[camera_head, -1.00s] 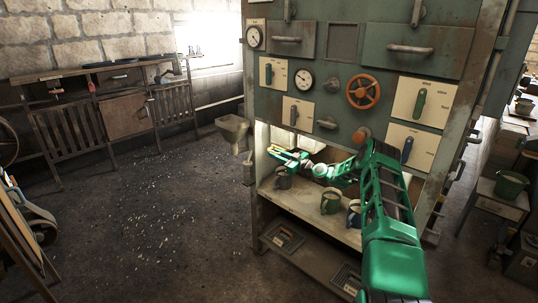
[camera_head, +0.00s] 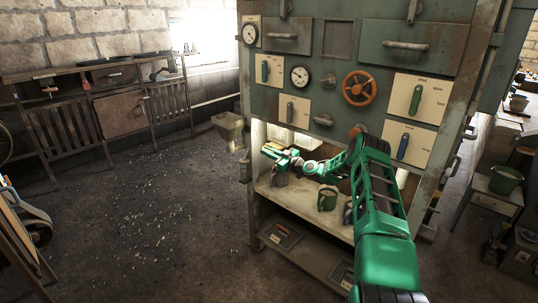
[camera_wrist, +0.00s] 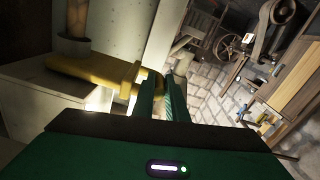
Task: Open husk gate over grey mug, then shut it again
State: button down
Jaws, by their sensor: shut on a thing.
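My gripper (camera_head: 267,150) reaches into the lit opening in the front of the green machine. In the wrist view my gripper (camera_wrist: 163,88) has its fingers closed at the end of a yellow bar (camera_wrist: 88,70), which looks like the husk gate's handle. The bar runs left under an upright spout-like piece (camera_wrist: 76,22). In the head view a dark grey mug (camera_head: 280,179) stands on the shelf just below my gripper. How far the gate is open cannot be told.
A green mug (camera_head: 327,198) stands to the right on the shelf (camera_head: 300,206). Another mug (camera_head: 347,213) is partly behind my arm. An orange handwheel (camera_head: 360,87) and levers are above. A hopper (camera_head: 228,125) hangs at the machine's left side. The floor on the left is open.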

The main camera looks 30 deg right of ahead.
jog(key=c, duration=2)
grip_release()
jog(key=shift+d, duration=0.15)
jog(key=shift+c, duration=0.2)
jog(key=shift+s, duration=0.15)
